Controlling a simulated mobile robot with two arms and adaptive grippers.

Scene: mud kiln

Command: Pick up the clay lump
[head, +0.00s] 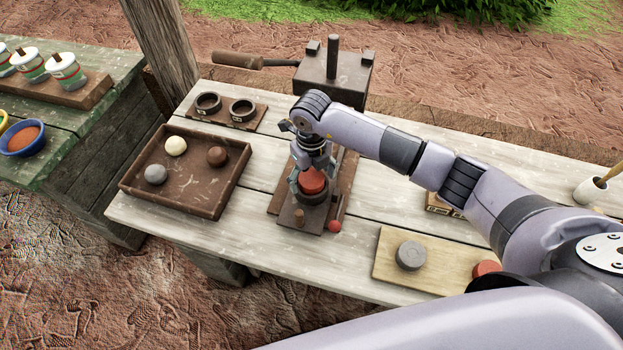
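A red clay lump (312,183) sits in or on a dark round ring (311,197) on a brown wooden stand in the middle of the table. My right gripper (313,176) points down over it, with a finger on either side of the lump. I cannot tell whether the fingers touch it. Three other round lumps, cream (176,146), brown (217,156) and grey (155,174), lie apart in a brown tray (183,200) to the left. My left gripper is not in view.
A dark press block (334,80) with a long handle stands behind. Two dark rings (225,107) sit on a small board at the back left. A grey disc (410,256) and a partly hidden red piece (487,268) are on a pale board. A red knob (335,226) is near the stand.

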